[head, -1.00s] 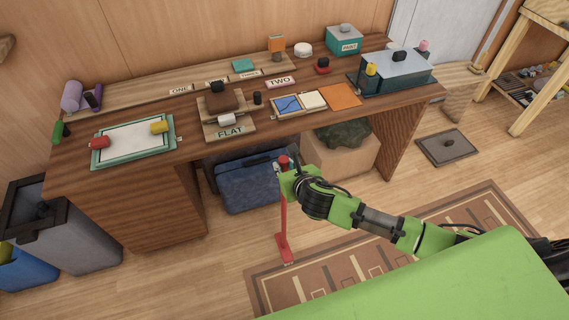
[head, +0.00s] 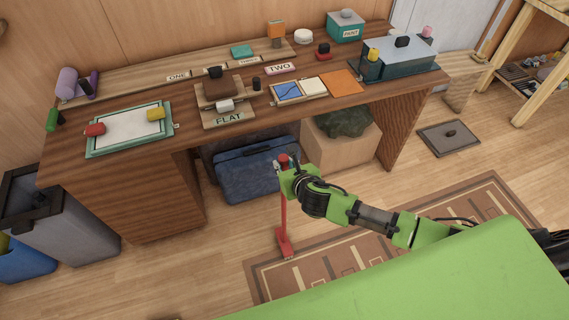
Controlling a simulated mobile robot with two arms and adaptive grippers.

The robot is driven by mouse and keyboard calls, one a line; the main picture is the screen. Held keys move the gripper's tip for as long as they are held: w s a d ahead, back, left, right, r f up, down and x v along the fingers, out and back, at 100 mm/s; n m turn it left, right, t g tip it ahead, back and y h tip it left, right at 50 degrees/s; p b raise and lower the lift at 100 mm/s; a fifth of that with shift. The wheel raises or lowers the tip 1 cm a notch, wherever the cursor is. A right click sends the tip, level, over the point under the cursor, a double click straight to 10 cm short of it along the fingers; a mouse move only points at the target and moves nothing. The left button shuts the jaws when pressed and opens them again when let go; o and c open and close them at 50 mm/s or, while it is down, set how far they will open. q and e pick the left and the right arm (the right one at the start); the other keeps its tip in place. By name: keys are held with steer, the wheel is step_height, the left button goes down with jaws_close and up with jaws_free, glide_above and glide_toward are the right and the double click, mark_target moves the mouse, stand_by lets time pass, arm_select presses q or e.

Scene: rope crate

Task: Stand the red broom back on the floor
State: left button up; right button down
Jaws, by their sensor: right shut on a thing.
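The red broom (head: 284,213) is upright in front of the desk, its red head low at the floor by the patterned rug's left edge. I cannot tell whether the head touches the floor. My right gripper (head: 285,171) is shut on the broom's handle near its top, and the red handle end shows just above it. The gripper's fingers are partly hidden by its own green and black body. My left gripper is not in view.
The wooden desk (head: 160,197) stands behind the broom, with a blue suitcase (head: 250,172) and a cardboard box (head: 345,155) under it. A grey bin (head: 75,225) is at the left. The patterned rug (head: 340,262) lies under my arm. Bare floor lies left of the broom.

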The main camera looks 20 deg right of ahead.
steer(key=shift+f+b, duration=0.3)
steer(key=shift+f, duration=0.1)
stand_by(0.5)
steer(key=c, duration=1.7)
jaws_free()
steer(key=shift+s+f, duration=0.1)
steer(key=shift+f, duration=0.1)
steer(key=v, duration=1.2)
